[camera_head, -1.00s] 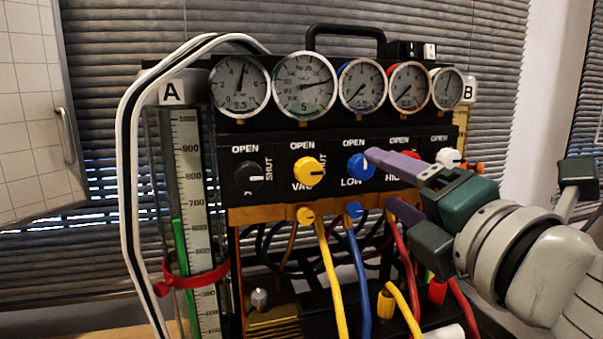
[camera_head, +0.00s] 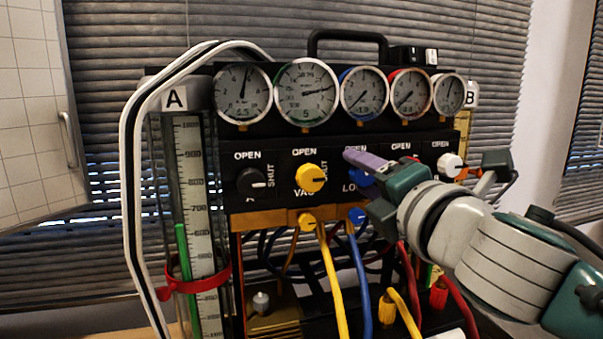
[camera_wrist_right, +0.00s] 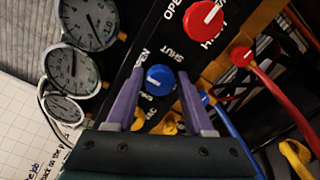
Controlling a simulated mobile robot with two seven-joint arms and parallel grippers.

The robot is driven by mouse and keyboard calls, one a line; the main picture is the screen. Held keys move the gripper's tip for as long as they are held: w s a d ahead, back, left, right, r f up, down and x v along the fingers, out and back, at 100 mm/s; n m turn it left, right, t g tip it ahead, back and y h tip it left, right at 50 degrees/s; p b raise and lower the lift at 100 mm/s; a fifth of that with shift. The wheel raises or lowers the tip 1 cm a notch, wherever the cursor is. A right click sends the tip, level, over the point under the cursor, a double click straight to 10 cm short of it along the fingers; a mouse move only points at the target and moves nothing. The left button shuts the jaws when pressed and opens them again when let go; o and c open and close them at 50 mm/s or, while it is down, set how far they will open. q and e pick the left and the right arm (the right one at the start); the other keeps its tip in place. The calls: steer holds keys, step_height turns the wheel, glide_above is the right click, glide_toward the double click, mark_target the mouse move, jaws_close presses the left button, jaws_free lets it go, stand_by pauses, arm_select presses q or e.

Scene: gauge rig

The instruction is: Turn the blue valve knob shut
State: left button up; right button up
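The blue valve knob (camera_head: 367,181) is on the black panel, right of the yellow knob, mostly hidden behind my right gripper (camera_head: 360,180) in the head view. In the right wrist view the blue knob (camera_wrist_right: 160,79) sits between the two purple fingers of my right gripper (camera_wrist_right: 160,78). The fingers are apart, with a visible gap on either side of the knob. A white mark shows on the knob; OPEN and SHUT are printed beside it. My left gripper is in neither view.
The yellow knob (camera_head: 311,178) and black knob (camera_head: 252,182) are to the left, the white knob (camera_head: 450,165) to the right. The red knob (camera_wrist_right: 203,19) is close by in the wrist view. Gauges (camera_head: 307,93) stand above; a blue hose (camera_head: 359,270) and others hang below.

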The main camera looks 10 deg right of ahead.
jaws_close()
steer(key=shift+m, duration=0.3)
steer(key=m, duration=0.3)
steer(key=shift+m, duration=0.3)
steer(key=m, duration=0.4)
steer(key=shift+m, duration=0.3)
steer(key=m+p, duration=0.1)
steer(key=m, duration=0.3)
steer(key=shift+r, duration=0.1)
steer(key=shift+m+p, duration=0.6)
steer(key=shift+m, duration=1.9)
steer(key=shift+o, duration=1.8)
jaws_free()
